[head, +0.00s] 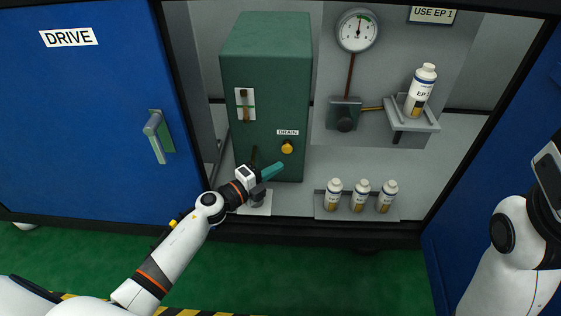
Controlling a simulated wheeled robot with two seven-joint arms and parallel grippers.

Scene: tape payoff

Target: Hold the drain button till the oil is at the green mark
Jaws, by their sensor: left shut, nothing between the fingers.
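The drain button (287,147) is a yellow-orange round knob under a DRAIN label (288,132), low on the front of the green gearbox-like housing (265,90). A sight glass (244,105) on a white plate sits at the housing's upper left. It shows brown oil and a green mark, but the exact level is too small to tell. My left gripper (277,170) has teal fingers, shut and empty, just below and left of the button and apart from it. My right arm is at the right edge; its gripper is not clearly visible.
A dial gauge (357,31) and a grey valve block (345,114) are on the back wall. A bottle marked EP (420,92) stands on a bracket shelf. Several white bottles stand on a low tray (326,214). A blue DRIVE door (90,110) is at left.

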